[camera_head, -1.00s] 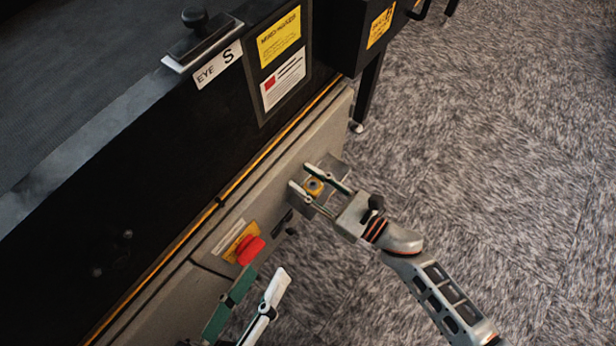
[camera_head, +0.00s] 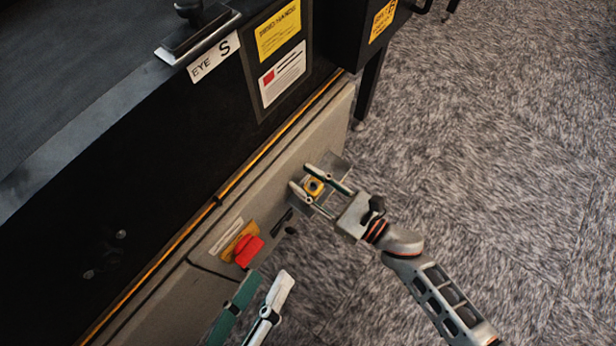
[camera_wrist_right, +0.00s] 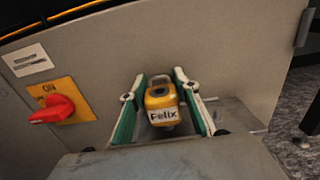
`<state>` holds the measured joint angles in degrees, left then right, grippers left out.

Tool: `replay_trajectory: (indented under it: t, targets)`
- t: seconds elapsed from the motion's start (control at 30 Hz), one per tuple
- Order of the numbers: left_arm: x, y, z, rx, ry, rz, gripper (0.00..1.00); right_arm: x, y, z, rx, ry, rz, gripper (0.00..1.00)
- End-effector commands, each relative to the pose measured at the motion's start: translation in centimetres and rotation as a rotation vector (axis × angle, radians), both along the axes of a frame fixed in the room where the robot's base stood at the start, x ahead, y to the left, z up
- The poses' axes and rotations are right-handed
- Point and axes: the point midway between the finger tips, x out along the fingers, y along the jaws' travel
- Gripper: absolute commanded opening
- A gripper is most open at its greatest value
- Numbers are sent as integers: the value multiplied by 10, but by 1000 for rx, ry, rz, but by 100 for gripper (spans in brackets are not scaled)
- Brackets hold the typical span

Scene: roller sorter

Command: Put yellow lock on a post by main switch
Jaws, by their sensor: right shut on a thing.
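The yellow lock (camera_head: 314,186) is between the fingers of my right gripper (camera_head: 311,180), which is shut on it beside the grey panel. The red main switch (camera_head: 247,251) sits on a yellow plate to the lower left of the lock; the switch (camera_wrist_right: 52,109) is at the left in the wrist view, under the word "ON". My left gripper (camera_head: 267,283) is open and empty just below the switch. I cannot make out a free post clearly.
A grey metal bracket or shelf (camera_wrist_right: 238,116) sticks out from the panel (camera_head: 300,150) behind the right gripper. Small dark parts (camera_head: 283,220) lie between it and the switch. The black machine fills the left; open carpet (camera_head: 500,170) lies to the right.

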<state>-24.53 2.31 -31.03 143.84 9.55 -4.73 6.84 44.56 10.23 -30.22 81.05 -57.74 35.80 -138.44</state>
Motion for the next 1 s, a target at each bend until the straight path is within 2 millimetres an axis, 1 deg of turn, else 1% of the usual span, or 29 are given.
replay_trajectory:
  t: [0.03, 0.17, 0.5, 1.0]
  targets:
    - [0, -1, 0, -13, 3, 7, 40, -3, 6, -8, -9, 6, 3, 6]
    - [0, -3, 2, -20, 1, 7, 40, -2, 6, -9, -9, 4, 3, 6]
    - [0, -2, 1, -12, 3, 5, 40, -2, 5, -18, -9, 5, 3, 6]
    - [1, 0, 0, -6, 3, 5, 40, -3, 5, -20, -8, 4, 3, 6]
